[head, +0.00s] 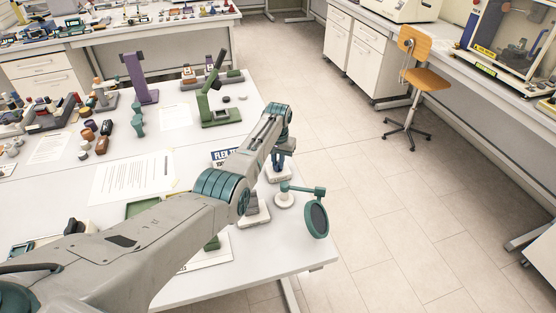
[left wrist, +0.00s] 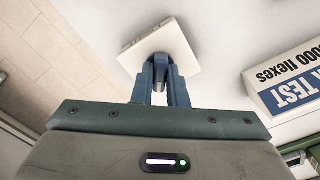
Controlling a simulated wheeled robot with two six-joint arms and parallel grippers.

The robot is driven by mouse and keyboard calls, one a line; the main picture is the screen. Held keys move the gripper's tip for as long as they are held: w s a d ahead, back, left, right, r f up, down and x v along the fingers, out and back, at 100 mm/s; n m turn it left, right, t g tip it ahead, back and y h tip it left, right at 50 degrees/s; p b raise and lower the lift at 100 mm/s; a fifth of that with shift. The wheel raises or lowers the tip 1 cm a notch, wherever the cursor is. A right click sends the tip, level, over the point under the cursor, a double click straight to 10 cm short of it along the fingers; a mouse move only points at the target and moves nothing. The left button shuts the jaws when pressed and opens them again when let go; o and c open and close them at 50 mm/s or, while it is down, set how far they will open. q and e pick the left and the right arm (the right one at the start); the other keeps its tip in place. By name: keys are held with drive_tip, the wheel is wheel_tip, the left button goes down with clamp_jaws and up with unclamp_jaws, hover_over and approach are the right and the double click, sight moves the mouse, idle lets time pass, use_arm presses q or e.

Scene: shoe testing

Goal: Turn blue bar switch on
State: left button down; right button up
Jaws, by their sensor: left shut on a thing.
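The blue bar switch (left wrist: 158,66) stands on a square white base (left wrist: 172,38) in the left wrist view. My left gripper (left wrist: 160,88) is shut on the blue bar, with one finger on each side of it. In the head view, my left gripper (head: 281,158) points down at the right edge of the white table, over the switch's base (head: 279,177). The arm and fingers hide much of the switch there, and I cannot tell its on or off position. My right gripper is not in view.
A round green magnifier (head: 316,219) on a stand is close to the gripper at the table edge. A flex test sign (head: 226,155) lies left of it. A green stand (head: 218,105), a purple stand (head: 139,78) and papers (head: 132,178) are on the table. Open floor (head: 400,200) lies to the right.

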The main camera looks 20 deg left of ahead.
use_arm(q)
drive_tip(key=m, duration=0.2)
drive_tip(key=shift+m, duration=0.4)
drive_tip(key=m, duration=0.2)
drive_tip(key=shift+m+p, duration=0.4)
drive_tip(key=m, duration=0.4)
drive_tip(key=shift+m, duration=0.4)
drive_tip(key=c, duration=1.4)
unclamp_jaws()
drive_tip(key=shift+c, duration=0.2)
